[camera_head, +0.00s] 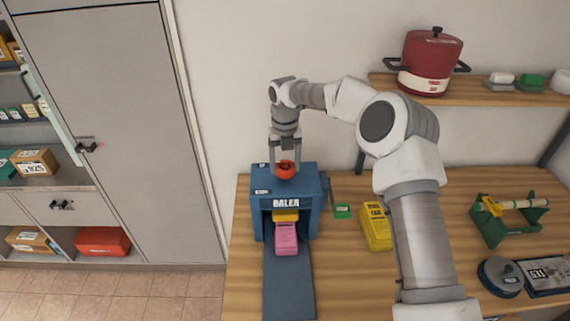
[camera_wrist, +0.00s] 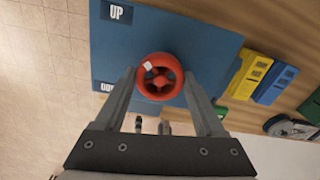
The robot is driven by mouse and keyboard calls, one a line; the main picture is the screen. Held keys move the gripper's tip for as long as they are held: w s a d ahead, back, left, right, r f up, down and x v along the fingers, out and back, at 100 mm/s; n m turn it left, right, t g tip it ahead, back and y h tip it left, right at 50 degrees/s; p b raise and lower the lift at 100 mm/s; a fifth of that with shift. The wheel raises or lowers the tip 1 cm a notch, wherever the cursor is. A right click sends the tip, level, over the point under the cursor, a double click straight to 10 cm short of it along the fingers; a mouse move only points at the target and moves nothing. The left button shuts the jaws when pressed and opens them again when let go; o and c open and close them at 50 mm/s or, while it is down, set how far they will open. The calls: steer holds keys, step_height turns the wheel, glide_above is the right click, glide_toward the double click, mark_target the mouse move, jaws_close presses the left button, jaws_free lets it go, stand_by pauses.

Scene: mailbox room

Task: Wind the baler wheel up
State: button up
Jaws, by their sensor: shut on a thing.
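The blue baler (camera_head: 312,192), marked BALER on its front, stands on the wooden table. Its red wheel (camera_head: 285,169) sits on top, and it shows in the wrist view (camera_wrist: 159,75) with a small white mark at its upper left. The wrist view also shows the blue top (camera_wrist: 205,45) with an UP label at the upper left and a partly hidden label below it. My gripper (camera_head: 285,164) points down from above, its two fingers closed on opposite sides of the wheel. A pink packet (camera_head: 286,239) lies in the baler's front opening, below a yellow part (camera_head: 286,215).
A yellow package (camera_head: 376,227) and a small green item (camera_head: 342,211) lie right of the baler. A green stand (camera_head: 508,220) is farther right. A shelf (camera_head: 480,92) holds a red pot (camera_head: 430,60). A blue ramp (camera_head: 288,285) extends in front of the baler.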

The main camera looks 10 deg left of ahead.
mark_target(285, 165)
steer(key=shift+r, duration=0.1)
stand_by(0.4)
steer(key=o, duration=1.3)
steer(key=shift+o, duration=0.2)
step_height(285, 165, up, 17)
steer(key=shift+r, duration=0.2)
steer(key=shift+b, duration=0.3)
